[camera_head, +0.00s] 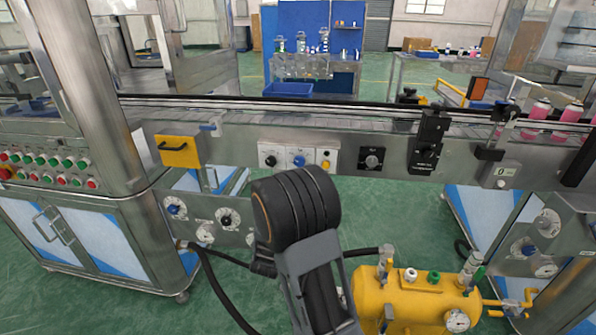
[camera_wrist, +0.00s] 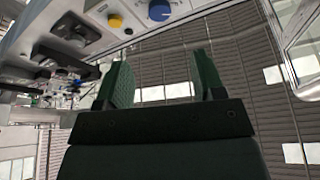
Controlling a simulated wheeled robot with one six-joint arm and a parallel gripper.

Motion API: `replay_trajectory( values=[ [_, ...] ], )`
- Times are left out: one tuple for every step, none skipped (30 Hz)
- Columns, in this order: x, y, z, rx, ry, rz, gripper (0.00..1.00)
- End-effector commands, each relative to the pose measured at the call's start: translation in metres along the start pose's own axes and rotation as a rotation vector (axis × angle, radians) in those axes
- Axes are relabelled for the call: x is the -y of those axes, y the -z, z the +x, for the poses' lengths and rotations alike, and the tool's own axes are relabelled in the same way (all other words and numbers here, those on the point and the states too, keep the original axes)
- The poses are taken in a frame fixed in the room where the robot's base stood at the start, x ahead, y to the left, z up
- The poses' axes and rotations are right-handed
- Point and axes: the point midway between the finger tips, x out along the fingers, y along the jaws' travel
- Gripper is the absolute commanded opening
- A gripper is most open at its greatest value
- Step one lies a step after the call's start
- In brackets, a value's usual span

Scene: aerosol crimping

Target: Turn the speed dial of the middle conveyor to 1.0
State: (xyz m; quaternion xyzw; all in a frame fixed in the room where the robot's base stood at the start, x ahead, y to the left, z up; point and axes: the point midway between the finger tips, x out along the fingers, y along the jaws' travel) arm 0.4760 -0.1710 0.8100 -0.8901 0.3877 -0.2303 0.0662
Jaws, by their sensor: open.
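The middle conveyor (camera_head: 230,135) runs across the head view. The dial lies outside the fingers, up and to the left, not touched. In the head view my arm hides the gripper.
A yellow tank (camera_head: 415,300) stands below. Pink cans (camera_head: 536,115) are on the belt's right.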

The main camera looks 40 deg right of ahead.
Motion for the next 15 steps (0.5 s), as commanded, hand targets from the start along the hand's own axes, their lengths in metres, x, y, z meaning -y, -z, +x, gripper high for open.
replay_trajectory(
  values=[
    [-0.001, 0.0, 0.005, -0.008, -0.004, -0.001, 0.63],
    [-0.002, 0.001, 0.009, -0.011, -0.005, -0.001, 0.63],
    [-0.002, 0.002, 0.015, -0.014, -0.006, -0.001, 0.63],
    [-0.002, 0.002, 0.02, -0.014, -0.005, -0.002, 0.63],
    [-0.002, 0.002, 0.026, -0.014, -0.005, -0.003, 0.63],
    [-0.002, 0.002, 0.034, -0.014, -0.006, -0.002, 0.63],
    [-0.002, 0.002, 0.04, -0.013, -0.005, -0.001, 0.63],
    [-0.002, 0.002, 0.046, -0.014, -0.005, -0.001, 0.63],
    [-0.002, 0.003, 0.054, -0.013, -0.005, -0.002, 0.63],
    [-0.002, 0.002, 0.06, -0.012, -0.004, -0.001, 0.63],
    [-0.002, 0.002, 0.066, -0.012, -0.004, -0.001, 0.63],
    [-0.002, 0.002, 0.073, -0.012, -0.005, -0.002, 0.63],
    [-0.002, 0.002, 0.079, -0.012, -0.004, -0.002, 0.63],
    [-0.001, 0.002, 0.084, -0.011, -0.003, -0.003, 0.63],
    [-0.002, 0.002, 0.09, -0.012, -0.003, -0.002, 0.63]
  ],
)
